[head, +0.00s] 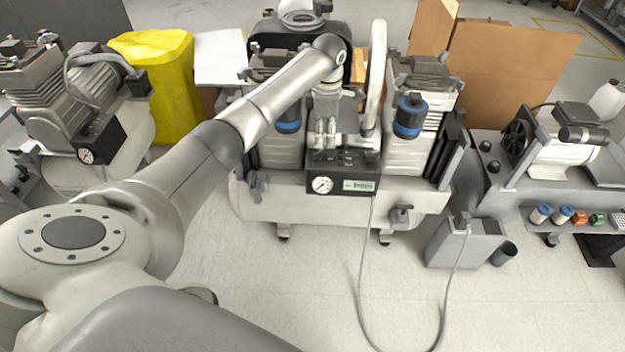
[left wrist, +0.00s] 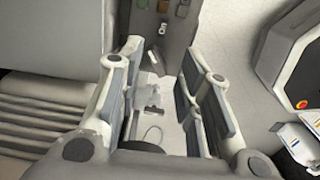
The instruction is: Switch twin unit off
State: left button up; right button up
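The twin unit (head: 290,200) stands in the middle of the head view, a pale tank on casters with two compressor heads and blue-banded canisters. Its dark control box (head: 316,168) at the front centre carries a round gauge and a small label panel. My left gripper (head: 325,148) is just above and behind the control box top, pointing down, partly against the machine. In the left wrist view the gripper (left wrist: 165,75) has its two fingers apart with nothing between them. A grey panel with small coloured parts and a pale lever (left wrist: 163,28) shows beyond the fingertips. The switch position cannot be made out.
Another compressor (head: 95,90) stands at left beside a yellow-covered bin (head: 155,65). Cardboard boxes (head: 510,75) stand behind at right. A bench unit (head: 560,150) is at far right.

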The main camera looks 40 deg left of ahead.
pick_arm(q)
notch_tip(320, 180, up, 6)
jog(key=p, duration=0.1)
jog(key=s+d+f+n+t+h+p, duration=0.1)
jog(key=d+f+n+t+h+p, duration=0.2)
jog(key=d, duration=0.4)
jog(key=d+f+n+h+p, duration=0.3)
jog(key=d+n+h+p, duration=0.15)
jog(key=d, duration=0.35)
jog(key=s+d+f+n+t+h+p, duration=0.1)
jog(key=d+f+n+t+h+p, duration=0.2)
jog(key=d, duration=0.4)
jog(key=s+a+f+n+t+y+p, duration=0.1)
jog(key=s+a+f+n+y+p, duration=0.3)
jog(key=s+f+n, duration=0.5)
jog(key=s+a+f+n+t+y+p, duration=0.1)
jog(key=s+a+f+n+y+p, duration=0.3)
jog(key=s+f+n, duration=0.5)
jog(key=s+a+n+p, duration=0.1)
jog(key=s+n+p, duration=0.1)
jog(key=n, duration=0.6)
jog(key=shift+s+f, duration=0.2)
jog(key=shift+s, duration=0.65)
jog(key=shift+a+n+y, duration=0.15)
jog(key=shift+n+y, duration=0.1)
